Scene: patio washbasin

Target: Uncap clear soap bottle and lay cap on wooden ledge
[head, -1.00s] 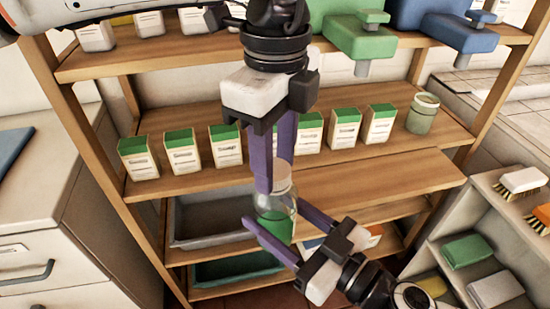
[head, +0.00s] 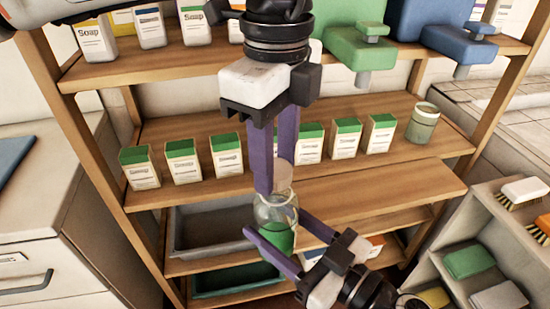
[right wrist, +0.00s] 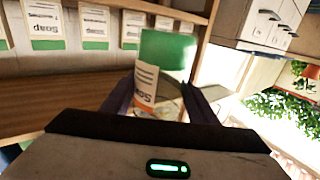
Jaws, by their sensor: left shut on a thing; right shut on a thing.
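The clear soap bottle (head: 275,213), with green liquid in its lower part, is upright in the middle of the head view, in front of the shelving. My right gripper (head: 283,242) comes in from the lower right and is shut on the bottle body. The bottle also shows in the right wrist view (right wrist: 162,58), upside down between the fingers. My left gripper (head: 277,168) reaches down from above and is shut on the pale round cap (head: 283,178) at the bottle's mouth. I cannot tell whether the cap is loose. The wooden ledge (head: 380,190) is bare, right of the bottle.
Soap cartons with green tops (head: 183,163) and a green-banded jar (head: 422,122) stand on the shelf behind. Grey (head: 200,232) and green (head: 225,280) bins are below. Green (head: 352,48) and blue (head: 460,45) dispensers are above. A side cabinet (head: 430,262) with brushes stands right.

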